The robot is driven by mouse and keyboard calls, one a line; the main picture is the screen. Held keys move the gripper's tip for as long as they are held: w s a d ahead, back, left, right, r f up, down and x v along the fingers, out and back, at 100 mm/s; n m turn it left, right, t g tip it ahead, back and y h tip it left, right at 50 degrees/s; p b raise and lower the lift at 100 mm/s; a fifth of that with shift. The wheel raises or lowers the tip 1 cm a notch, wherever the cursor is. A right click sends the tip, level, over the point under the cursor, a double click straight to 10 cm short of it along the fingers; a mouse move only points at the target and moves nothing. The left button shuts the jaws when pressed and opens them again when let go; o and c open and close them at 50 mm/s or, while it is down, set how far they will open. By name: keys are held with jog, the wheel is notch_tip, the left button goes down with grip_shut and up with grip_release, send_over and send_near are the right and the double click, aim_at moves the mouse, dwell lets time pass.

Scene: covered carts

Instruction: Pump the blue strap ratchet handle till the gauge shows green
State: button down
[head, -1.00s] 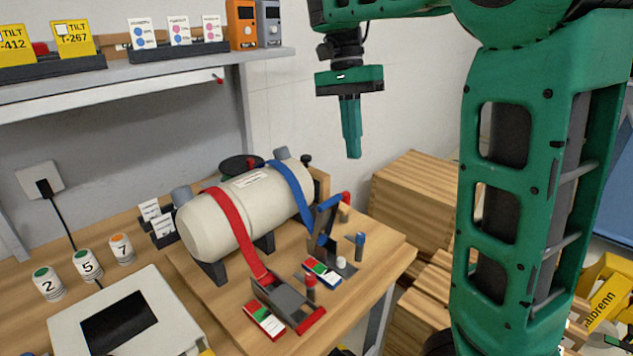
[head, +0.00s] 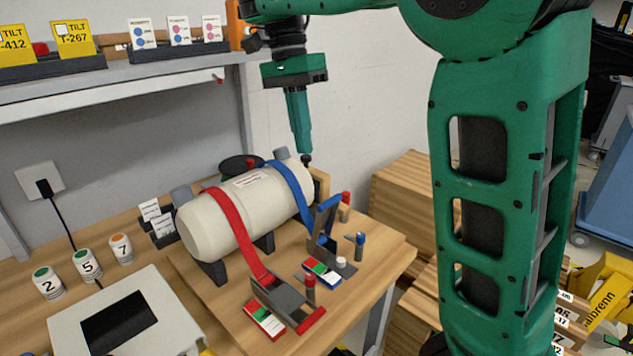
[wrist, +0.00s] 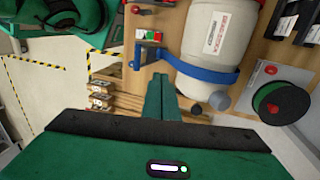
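A cream tank (head: 215,232) lies in cradles on a wooden board, with a blue strap (head: 287,182) around its right end. The blue ratchet (head: 322,228) sits at that strap's lower end, its handle raised; it also shows in the wrist view (wrist: 140,57). Its small gauge (head: 321,270) has red, white and green areas in a blue frame; the reading is too small to tell. My gripper (head: 306,158) is above the tank's right end, behind and above the blue ratchet, touching neither. In the wrist view its fingers (wrist: 160,78) are together with nothing visible between them.
A red strap (head: 232,226) runs to a red ratchet (head: 287,302) with its own gauge (head: 264,319) at the front. A blue-topped peg (head: 360,243) and white knob (head: 341,262) stand beside the blue ratchet. Wooden crates (head: 402,190) are behind; a shelf (head: 150,66) is above left.

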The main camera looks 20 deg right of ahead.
jog(key=shift+x, duration=1.75)
jog(key=shift+s+f, duration=0.2)
jog(key=shift+s, duration=0.1)
jog(key=shift+s+d+f, duration=0.3)
jog(key=shift+s+f, duration=0.3)
jog(key=shift+s, duration=0.05)
jog(key=shift+s+d+f, duration=0.25)
jog(key=shift+s+f, duration=0.35)
jog(key=shift+s, duration=0.05)
jog(key=shift+s+d+f, duration=0.3)
jog(key=shift+s+f, duration=0.3)
jog(key=shift+f, duration=0.05)
